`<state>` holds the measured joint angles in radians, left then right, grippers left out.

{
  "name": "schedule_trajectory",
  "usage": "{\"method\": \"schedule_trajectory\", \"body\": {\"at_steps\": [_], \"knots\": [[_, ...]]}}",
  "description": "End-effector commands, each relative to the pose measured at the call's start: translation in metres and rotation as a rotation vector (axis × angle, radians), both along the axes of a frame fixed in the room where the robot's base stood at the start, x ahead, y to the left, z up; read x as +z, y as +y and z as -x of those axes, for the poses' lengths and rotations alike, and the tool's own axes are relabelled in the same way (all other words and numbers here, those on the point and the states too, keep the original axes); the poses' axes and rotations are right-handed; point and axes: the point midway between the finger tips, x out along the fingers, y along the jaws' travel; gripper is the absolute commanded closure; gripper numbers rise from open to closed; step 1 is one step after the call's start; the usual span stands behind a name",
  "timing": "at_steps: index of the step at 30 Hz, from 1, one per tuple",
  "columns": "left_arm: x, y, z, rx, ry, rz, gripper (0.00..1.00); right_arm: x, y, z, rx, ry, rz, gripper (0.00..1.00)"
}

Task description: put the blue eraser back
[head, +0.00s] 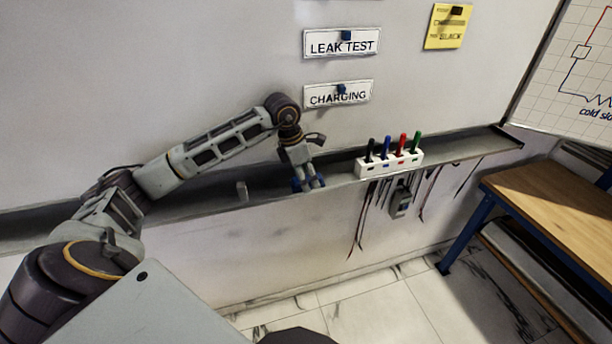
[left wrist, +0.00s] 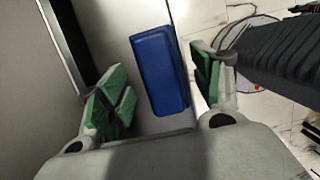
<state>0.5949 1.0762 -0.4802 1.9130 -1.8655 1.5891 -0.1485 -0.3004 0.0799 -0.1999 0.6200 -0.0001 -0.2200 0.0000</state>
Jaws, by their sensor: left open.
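The blue eraser (left wrist: 158,70) is a blue block in the left wrist view, lying between the two spread fingers of my left gripper (left wrist: 164,84). Gaps show on both sides of it, so it is not clamped. In the head view my left gripper (head: 309,182) points down at the ledge (head: 215,195) along the wall board, left of the marker holder. My right gripper is not in view.
A white holder (head: 376,171) with several markers stands on the ledge to the right. A small grey piece (head: 242,190) is on the ledge to the left. Cables and a meter (head: 400,200) hang below. A wooden bench (head: 550,195) stands at the right.

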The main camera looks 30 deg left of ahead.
Motion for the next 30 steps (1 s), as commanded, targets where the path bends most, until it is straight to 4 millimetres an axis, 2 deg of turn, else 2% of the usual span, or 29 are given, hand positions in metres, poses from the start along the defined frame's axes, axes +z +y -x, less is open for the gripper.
{"method": "schedule_trajectory", "body": {"at_steps": [11, 30], "knots": [[0.006, 0.001, 0.000, 0.001, -0.003, 0.000, 0.34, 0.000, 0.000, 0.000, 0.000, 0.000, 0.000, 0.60], [0.078, 0.014, 0.016, 0.001, -0.003, -0.001, 0.34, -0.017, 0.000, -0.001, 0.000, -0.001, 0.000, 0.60]]}}
